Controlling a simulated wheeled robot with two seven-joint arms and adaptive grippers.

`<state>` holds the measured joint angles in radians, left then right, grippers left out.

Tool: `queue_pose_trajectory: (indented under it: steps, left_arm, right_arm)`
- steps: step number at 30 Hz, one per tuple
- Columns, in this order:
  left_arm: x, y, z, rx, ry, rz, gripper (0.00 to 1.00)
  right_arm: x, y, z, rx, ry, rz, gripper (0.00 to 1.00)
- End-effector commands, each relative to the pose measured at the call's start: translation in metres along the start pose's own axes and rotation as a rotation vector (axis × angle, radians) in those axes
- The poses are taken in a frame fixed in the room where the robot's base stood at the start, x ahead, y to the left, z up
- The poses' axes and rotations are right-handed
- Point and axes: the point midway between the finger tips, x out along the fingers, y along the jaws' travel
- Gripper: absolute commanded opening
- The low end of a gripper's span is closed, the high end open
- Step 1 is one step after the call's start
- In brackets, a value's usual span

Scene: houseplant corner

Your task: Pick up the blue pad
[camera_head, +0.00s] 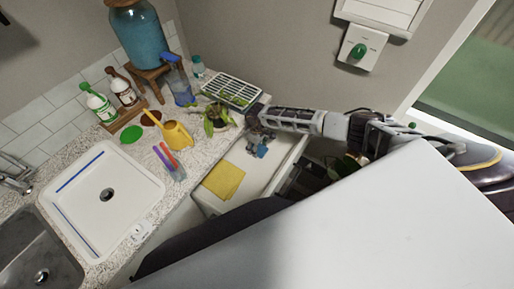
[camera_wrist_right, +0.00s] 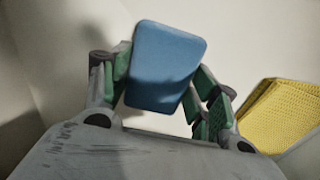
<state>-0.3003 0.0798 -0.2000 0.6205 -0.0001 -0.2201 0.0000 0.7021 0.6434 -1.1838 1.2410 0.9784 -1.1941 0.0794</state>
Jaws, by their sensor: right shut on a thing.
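The blue pad (camera_head: 262,151) is small in the head view, just below my right gripper (camera_head: 259,142). In the right wrist view the blue pad (camera_wrist_right: 166,62) stands between the green-padded fingers of my right gripper (camera_wrist_right: 160,84), which are shut on it from both sides. The pad is over a white open drawer (camera_head: 255,182). I cannot tell whether it touches the drawer floor. My left gripper is not in view.
A yellow cloth (camera_head: 223,180) lies in the drawer, left of the pad. A potted plant (camera_head: 214,118), yellow watering can (camera_head: 177,135) and white rack (camera_head: 232,91) stand on the speckled counter. A white basin (camera_head: 101,195) sits further left.

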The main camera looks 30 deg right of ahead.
Motion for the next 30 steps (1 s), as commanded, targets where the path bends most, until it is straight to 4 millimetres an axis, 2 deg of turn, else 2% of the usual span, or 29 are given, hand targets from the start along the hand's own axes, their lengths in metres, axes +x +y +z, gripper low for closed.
queue_pose_trajectory:
  steps: [8,14,20,30]
  left_arm:
    - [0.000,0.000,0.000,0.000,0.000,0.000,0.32]
    - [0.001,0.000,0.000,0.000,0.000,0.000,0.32]
    - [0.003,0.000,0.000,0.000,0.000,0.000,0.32]
    - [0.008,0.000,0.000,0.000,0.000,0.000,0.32]
  right_arm:
    - [-0.013,0.001,0.000,0.001,0.002,0.000,0.40]
    - [-0.036,0.001,0.000,0.001,0.002,0.001,0.40]
    - [-0.070,0.001,0.000,0.000,0.003,0.001,0.40]
    - [-0.138,0.001,-0.001,0.000,0.003,0.002,0.40]
